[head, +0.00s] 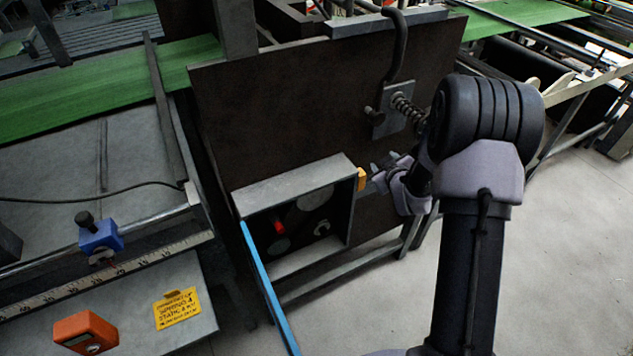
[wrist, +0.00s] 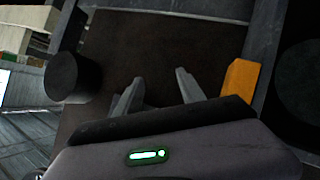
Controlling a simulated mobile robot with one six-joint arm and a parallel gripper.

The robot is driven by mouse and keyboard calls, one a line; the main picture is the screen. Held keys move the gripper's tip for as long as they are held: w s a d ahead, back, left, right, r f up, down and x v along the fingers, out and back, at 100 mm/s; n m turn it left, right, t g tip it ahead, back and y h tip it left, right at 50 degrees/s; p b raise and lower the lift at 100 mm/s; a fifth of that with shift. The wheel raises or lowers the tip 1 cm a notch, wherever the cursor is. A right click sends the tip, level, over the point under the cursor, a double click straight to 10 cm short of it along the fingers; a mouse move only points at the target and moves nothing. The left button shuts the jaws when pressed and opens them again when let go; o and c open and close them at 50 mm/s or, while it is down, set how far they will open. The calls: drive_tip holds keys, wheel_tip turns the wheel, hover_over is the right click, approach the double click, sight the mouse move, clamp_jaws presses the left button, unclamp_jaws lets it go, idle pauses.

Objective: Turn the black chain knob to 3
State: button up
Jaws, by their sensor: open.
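My gripper (head: 378,176) is open, at the right side of a grey open-fronted box on the dark panel. In the wrist view its two fingers (wrist: 160,78) stand apart with nothing between them. A black cylindrical knob (wrist: 72,78) is left of the fingers, apart from them. I cannot tell for sure whether it is the chain knob. In the head view a small dark knob (head: 371,112) sits by the spring plate above the gripper. No dial numbers are legible there. A dark disc (wrist: 303,80) shows at the wrist view's right edge.
The grey box (head: 295,187) holds a red piece (head: 278,227) and dark round parts. A yellow block (head: 361,179) on its side is close to my gripper. A spring (head: 407,108) sticks out above. A blue clamp (head: 100,238) sits on the ruler rail at left. Floor at right is clear.

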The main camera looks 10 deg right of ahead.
wheel_tip(320, 180, down, 9)
drive_tip(key=n+t, duration=0.1)
drive_tip(key=n, duration=0.1)
drive_tip(key=n+t+y+p, duration=0.3)
drive_tip(key=n+t+y, duration=0.1)
drive_tip(key=n+y, duration=0.25)
approach(326, 235)
drive_tip(key=shift+n, duration=0.35)
drive_tip(key=b+x, duration=0.1)
drive_tip(key=x, duration=0.1)
drive_tip(key=b+x, duration=0.2)
drive_tip(key=x, duration=0.1)
drive_tip(key=b+x, duration=0.2)
drive_tip(key=x, duration=0.1)
drive_tip(key=shift+w+f, duration=0.1)
drive_tip(key=shift+f, duration=0.2)
drive_tip(key=shift+w+r, duration=0.1)
drive_tip(key=shift+w, duration=0.4)
clamp_jaws()
